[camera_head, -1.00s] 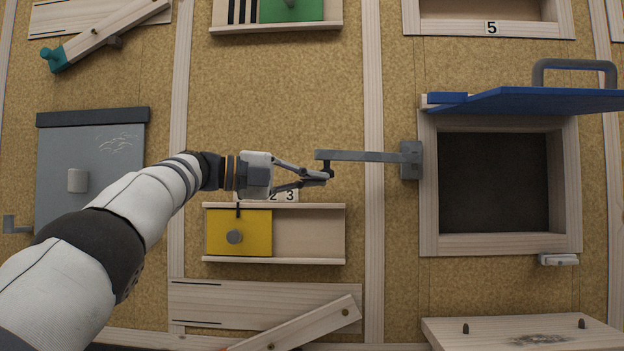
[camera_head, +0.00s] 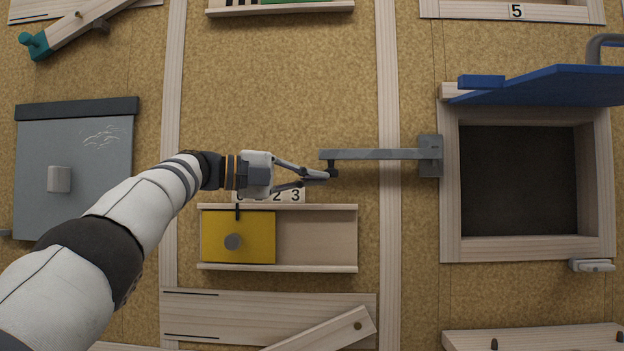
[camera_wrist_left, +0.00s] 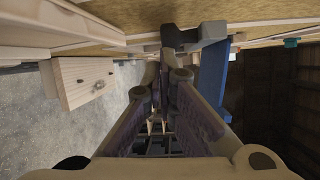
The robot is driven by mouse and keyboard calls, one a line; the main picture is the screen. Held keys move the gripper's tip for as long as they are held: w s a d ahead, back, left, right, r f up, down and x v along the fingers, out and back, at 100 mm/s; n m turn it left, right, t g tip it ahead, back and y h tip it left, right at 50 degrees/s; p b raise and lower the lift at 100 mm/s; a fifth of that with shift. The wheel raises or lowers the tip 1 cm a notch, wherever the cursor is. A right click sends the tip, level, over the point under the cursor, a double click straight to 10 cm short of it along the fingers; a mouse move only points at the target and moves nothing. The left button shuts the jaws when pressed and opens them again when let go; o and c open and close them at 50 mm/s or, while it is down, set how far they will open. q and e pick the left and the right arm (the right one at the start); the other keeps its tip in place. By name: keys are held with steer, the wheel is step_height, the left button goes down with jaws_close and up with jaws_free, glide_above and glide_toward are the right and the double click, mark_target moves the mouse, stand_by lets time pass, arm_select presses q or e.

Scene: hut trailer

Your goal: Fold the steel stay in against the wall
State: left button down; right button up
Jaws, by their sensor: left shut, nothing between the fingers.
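The steel stay (camera_head: 375,154) is a flat grey bar. It reaches left from a grey bracket (camera_head: 430,156) beside the open square box, with a short dark peg (camera_head: 332,168) hanging at its free left end. The bar stands roughly level in the head view. My left gripper (camera_head: 326,175) is shut and empty, its fingertips right at the peg; I cannot tell whether they touch it. In the left wrist view the closed fingers (camera_wrist_left: 163,72) point toward the dark peg end and grey bar (camera_wrist_left: 203,30). My right gripper is not in view.
A blue flap (camera_head: 545,86) stands out above the open wooden box (camera_head: 452,190). Below my gripper is a rail frame with a yellow sliding panel (camera_head: 255,225). A grey door (camera_head: 75,175) is at the left. The cork wall above the stay is clear.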

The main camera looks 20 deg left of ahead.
arm_select(q)
steer(key=shift+a, duration=0.1)
steer(key=v, duration=1.2)
